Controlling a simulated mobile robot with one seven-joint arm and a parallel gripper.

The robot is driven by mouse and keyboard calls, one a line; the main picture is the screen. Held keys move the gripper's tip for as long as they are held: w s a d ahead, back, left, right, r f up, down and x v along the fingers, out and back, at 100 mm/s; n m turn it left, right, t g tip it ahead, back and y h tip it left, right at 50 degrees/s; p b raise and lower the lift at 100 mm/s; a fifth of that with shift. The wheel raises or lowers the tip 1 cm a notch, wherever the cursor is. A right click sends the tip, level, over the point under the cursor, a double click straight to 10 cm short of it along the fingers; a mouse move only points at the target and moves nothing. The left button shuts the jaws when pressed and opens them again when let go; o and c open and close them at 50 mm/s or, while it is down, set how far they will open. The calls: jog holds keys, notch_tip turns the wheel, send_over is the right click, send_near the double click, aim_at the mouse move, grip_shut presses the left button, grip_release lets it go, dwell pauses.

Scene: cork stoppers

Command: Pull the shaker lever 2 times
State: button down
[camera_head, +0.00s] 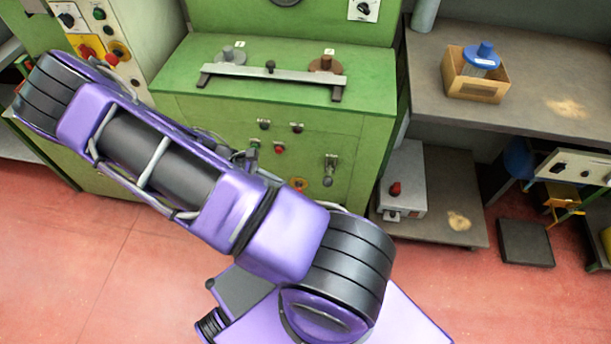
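A green machine (370,88) stands at the centre back. On its top is a grey metal bar (300,77) on dark feet, with a small dark knob (270,67) at its middle. A metal lever-like handle (330,165) hangs on the machine's front at the right. I cannot tell which of these parts is the shaker lever. My purple arm crosses the machine's lower left front and hides part of it. My gripper cannot be made out in this view.
A control panel (97,37) with several knobs stands at left. On the right bench (525,40), a cardboard box (475,88) holds a blue-capped container (483,55). Red floor is open at lower left.

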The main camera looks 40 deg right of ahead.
aim_at(324, 179)
jog(key=w+d+r+p, duration=0.2)
jog(key=w+d+r, duration=0.1)
jog(key=r, duration=0.3)
jog(key=shift+d+r+y, duration=0.3)
jog(key=shift+r, duration=0.1)
jog(key=shift+s, duration=0.1)
jog(key=x, duration=1.4)
